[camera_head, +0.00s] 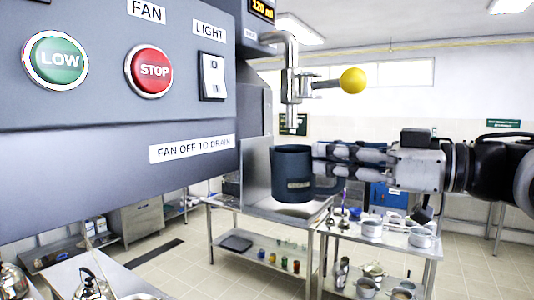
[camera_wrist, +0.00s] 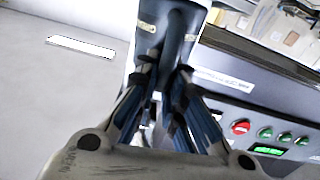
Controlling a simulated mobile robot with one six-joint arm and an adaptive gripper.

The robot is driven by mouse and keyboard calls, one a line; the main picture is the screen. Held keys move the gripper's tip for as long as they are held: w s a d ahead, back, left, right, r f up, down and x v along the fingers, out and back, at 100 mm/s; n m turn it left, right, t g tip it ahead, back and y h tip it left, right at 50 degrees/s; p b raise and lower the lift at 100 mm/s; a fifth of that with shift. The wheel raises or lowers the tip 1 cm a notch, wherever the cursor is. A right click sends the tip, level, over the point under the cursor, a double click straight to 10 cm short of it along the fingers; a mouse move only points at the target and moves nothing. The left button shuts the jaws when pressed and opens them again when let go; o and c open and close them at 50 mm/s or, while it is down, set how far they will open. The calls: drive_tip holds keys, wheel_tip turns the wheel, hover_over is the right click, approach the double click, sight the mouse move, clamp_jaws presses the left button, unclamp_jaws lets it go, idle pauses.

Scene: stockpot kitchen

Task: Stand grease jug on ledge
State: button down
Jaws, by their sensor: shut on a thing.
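The grease jug (camera_head: 292,175) is a dark blue-grey mug-like jug with a small label on its front. It hangs upright in mid-air below a metal tap. My gripper (camera_head: 328,160) reaches in from the right and is shut on the jug's handle side; the exact grip on the handle is partly hidden. In the wrist view the jug (camera_wrist: 168,22) shows at the top, just beyond the fingers of my gripper (camera_wrist: 164,78). I cannot pick out the ledge with certainty in either view.
A tap (camera_head: 290,85) with a yellow knob (camera_head: 353,80) is above the jug. A large grey control panel (camera_head: 110,170) with green LOW and red STOP buttons fills the left. A steel sink table (camera_head: 300,210) and a table with pots (camera_head: 385,240) stand behind. Floor shows between them.

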drive_tip(key=shift+w+a+f, duration=0.2)
drive_tip(key=shift+w+a, duration=0.25)
drive_tip(key=shift+w, duration=0.35)
drive_tip(key=shift+s+d+r, duration=0.1)
drive_tip(key=shift+s+d, duration=0.15)
drive_tip(key=shift+s, duration=0.1)
drive_tip(key=shift+w+a+f, duration=0.15)
drive_tip(key=shift+w+f, duration=0.05)
drive_tip(key=shift+f, duration=0.05)
drive_tip(key=shift+s+f, duration=0.1)
drive_tip(key=shift+f, duration=0.1)
drive_tip(key=shift+f, duration=0.1)
drive_tip(key=c, duration=1.6)
unclamp_jaws()
